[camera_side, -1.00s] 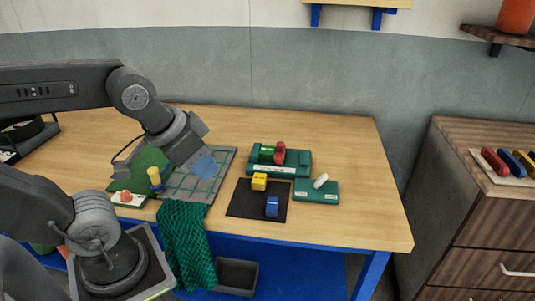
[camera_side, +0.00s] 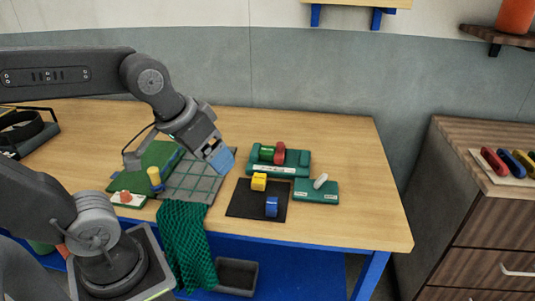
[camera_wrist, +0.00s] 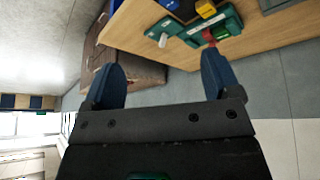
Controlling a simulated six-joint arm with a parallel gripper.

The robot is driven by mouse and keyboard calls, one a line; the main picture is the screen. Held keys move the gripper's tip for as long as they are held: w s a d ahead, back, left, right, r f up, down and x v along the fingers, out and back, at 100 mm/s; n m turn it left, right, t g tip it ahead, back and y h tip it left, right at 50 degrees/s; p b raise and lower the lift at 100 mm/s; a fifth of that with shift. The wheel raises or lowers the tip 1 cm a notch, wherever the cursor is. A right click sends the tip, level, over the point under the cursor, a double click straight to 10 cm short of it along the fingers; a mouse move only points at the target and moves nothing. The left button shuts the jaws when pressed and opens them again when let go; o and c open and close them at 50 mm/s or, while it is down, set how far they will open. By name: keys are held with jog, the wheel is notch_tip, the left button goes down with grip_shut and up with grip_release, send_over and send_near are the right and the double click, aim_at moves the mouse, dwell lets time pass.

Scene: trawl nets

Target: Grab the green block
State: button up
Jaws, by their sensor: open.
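The green block (camera_side: 266,152) sits on a dark green tray (camera_side: 287,170) toward the back of the wooden table. A red block (camera_side: 280,151) stands close on its right. My gripper (camera_side: 222,160) is up to the left of the tray, apart from the green block. In the wrist view, my gripper (camera_wrist: 162,78) shows two blue fingers spread wide with nothing between them. The green tray (camera_wrist: 228,24) and red block (camera_wrist: 207,35) show at the top there; I cannot clearly pick out the green block.
A yellow block (camera_side: 259,181) and a blue block (camera_side: 272,206) are on a black mat (camera_side: 245,205) in front. A white piece (camera_side: 320,181) lies on another green tray (camera_side: 315,196) at right. Green netting (camera_side: 185,235) hangs over the front edge. The right tabletop is clear.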

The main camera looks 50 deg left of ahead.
jog(key=w+a+r+n+g, duration=0.1)
jog(key=w+a+r+n, duration=0.25)
jog(key=w+n, duration=0.5)
jog(key=n+g, duration=0.4)
jog(key=n, duration=1.3)
send_over(268, 149)
notch_tip(268, 149, down, 12)
notch_tip(268, 149, down, 8)
jog(key=shift+a+f, duration=0.15)
jog(key=shift+f, duration=0.05)
jog(key=shift+s+d+f, duration=0.1)
jog(key=shift+f, duration=1.25)
jog(key=shift+s+d+f, duration=0.1)
jog(key=shift+f, duration=1.2)
jog(key=shift+c, duration=0.2)
jog(key=shift+w, duration=0.1)
jog(key=c, duration=1.1)
